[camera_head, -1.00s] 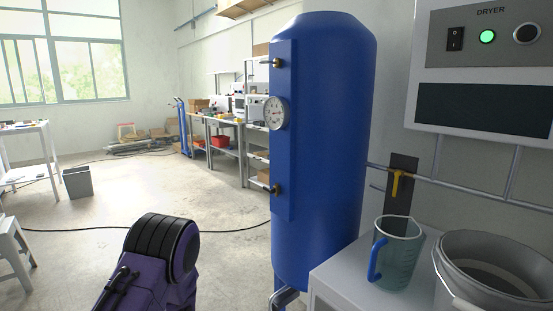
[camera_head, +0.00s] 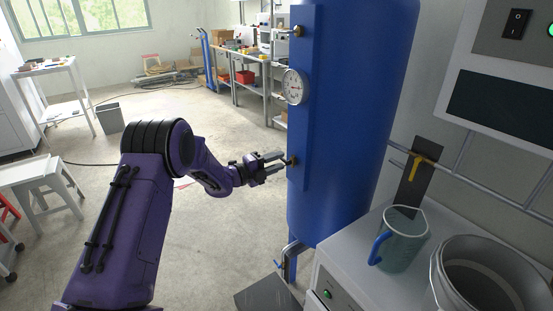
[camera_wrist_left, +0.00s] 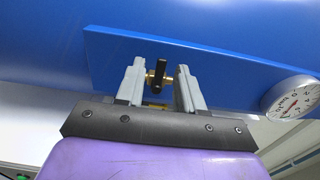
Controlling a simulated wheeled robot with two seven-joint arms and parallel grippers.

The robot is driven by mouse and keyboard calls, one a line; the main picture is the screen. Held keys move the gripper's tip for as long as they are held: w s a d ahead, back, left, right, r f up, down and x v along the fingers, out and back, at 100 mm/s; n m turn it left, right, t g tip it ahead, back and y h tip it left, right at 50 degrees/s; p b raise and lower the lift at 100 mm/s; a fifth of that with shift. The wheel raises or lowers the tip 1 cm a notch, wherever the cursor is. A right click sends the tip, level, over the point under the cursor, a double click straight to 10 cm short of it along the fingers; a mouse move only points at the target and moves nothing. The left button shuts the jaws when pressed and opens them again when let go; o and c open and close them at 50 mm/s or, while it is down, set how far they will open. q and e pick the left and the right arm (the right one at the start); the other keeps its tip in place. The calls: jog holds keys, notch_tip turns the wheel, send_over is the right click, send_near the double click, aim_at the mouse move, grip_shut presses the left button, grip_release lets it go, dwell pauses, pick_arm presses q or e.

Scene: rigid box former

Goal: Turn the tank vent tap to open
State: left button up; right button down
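The blue tank (camera_head: 345,130) stands upright in the middle of the head view. The vent tap (camera_head: 291,161) is low on its flat mounting strip (camera_head: 306,135). In the left wrist view the tap (camera_wrist_left: 159,74) shows a black lever handle over a brass body. My left gripper (camera_head: 277,165) is at the tap, its arm reaching in from the left. In the left wrist view its two grey fingers (camera_wrist_left: 160,80) are apart, one on each side of the tap handle, with gaps visible. My right gripper is not in view.
A round gauge (camera_head: 295,87) and another brass fitting (camera_head: 297,31) sit higher on the strip. A cabinet (camera_head: 345,262) at right carries a jug (camera_head: 399,240) and a bucket (camera_head: 485,270). A yellow-handled valve (camera_head: 420,160) is on the wall pipe.

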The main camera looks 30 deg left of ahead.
pick_arm(q)
jog(key=shift+w, duration=0.15)
grip_shut()
jog(key=shift+d+f+n, duration=0.1)
jog(key=shift+n, duration=0.2)
jog(key=f+n, duration=0.1)
jog(key=n, duration=0.4)
jog(key=d+n+p, duration=0.1)
jog(key=n, duration=0.5)
jog(key=s+d+f+n, duration=0.1)
jog(key=n, duration=0.5)
jog(key=shift+d+f+p, duration=0.25)
jog(key=shift+f+p, duration=0.05)
jog(key=shift+f, duration=0.05)
jog(key=shift+n, duration=0.4)
